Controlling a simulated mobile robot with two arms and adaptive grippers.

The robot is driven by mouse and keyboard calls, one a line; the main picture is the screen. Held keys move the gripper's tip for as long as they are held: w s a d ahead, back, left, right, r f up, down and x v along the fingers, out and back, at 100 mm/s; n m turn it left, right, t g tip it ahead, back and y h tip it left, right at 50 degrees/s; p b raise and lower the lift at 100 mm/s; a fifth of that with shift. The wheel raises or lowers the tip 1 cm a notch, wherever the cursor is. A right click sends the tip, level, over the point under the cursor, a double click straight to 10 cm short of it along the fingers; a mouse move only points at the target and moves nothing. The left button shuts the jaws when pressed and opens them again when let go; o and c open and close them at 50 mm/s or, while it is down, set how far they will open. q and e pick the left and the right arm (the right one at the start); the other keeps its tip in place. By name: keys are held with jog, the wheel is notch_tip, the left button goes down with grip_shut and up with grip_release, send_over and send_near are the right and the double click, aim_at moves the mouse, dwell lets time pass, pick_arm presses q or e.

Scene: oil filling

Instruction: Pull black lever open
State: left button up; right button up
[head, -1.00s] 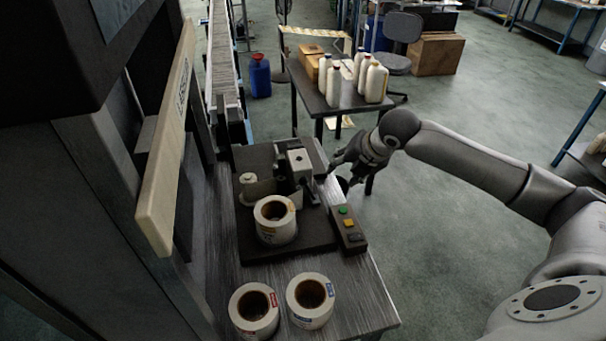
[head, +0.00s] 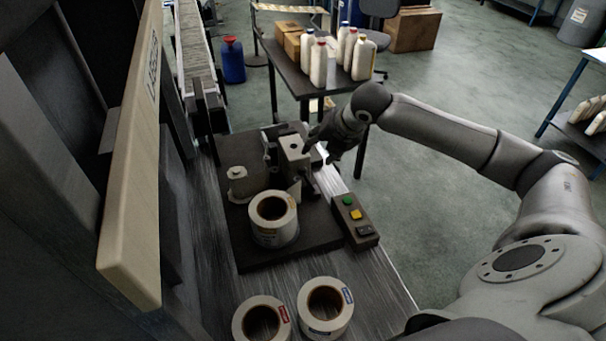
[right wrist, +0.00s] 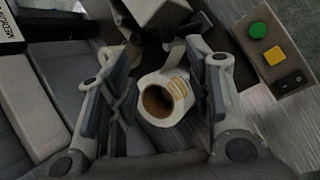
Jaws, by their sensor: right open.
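The labelling machine (head: 235,250) sits on the metal table, with a grey block (head: 297,152) on its dark base. Dark parts cluster around this block; I cannot tell for certain which is the black lever. My right gripper (head: 322,146) is close beside the block, on its right side, and partly hides that area. In the right wrist view, the fingers of the right gripper (right wrist: 158,75) are spread with nothing held between them. The grey block (right wrist: 152,10) and dark parts (right wrist: 172,42) show beyond the fingertips. My left gripper is not in view.
A label roll (head: 273,221) sits on the machine base, and two more rolls (head: 340,318) stand in front. A button box (head: 355,222) lies along the right edge. Bottles (head: 362,58) stand on a table behind. A beige board (head: 130,190) rises at the left.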

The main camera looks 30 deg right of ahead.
aim_at(304, 169)
jog(key=x, duration=0.8)
jog(key=s+x, duration=0.1)
jog(key=x, duration=0.3)
jog(key=shift+f, duration=0.45)
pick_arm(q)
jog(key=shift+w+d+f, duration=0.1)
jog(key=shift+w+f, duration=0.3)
pick_arm(e)
jog(key=shift+w+f, duration=0.4)
jog(key=shift+f, duration=0.15)
grip_shut()
